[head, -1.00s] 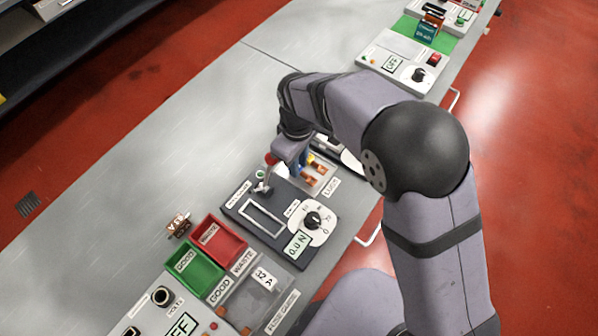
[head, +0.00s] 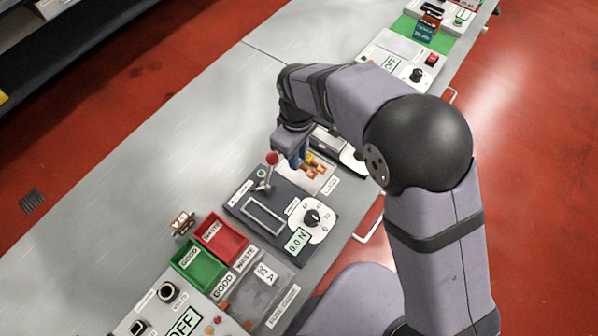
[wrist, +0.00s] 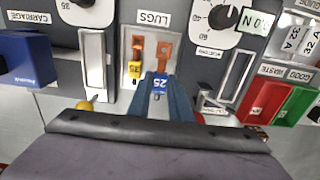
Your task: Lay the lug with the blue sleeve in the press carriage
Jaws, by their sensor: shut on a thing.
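My gripper (wrist: 160,98) is shut on the lug with the blue sleeve (wrist: 158,86), marked 25. Its copper end (wrist: 165,56) points away from my gripper, over the lugs tray (wrist: 124,88). I cannot tell whether it still touches the tray. A lug with a yellow sleeve (wrist: 135,72) lies just left of it. In the head view my gripper (head: 302,160) is over the same tray. The press, labelled CARRIAGE, is left of the tray in the wrist view, with a pale slotted part (wrist: 97,68) and a blue block (wrist: 27,60).
Right of the tray in the wrist view is a tester with a dial (head: 313,218), a framed slot (head: 264,216) and a red-knobbed lever (head: 271,158). Red (head: 221,233) and green (head: 196,262) bins stand beyond. The bench (head: 150,190) behind is largely clear.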

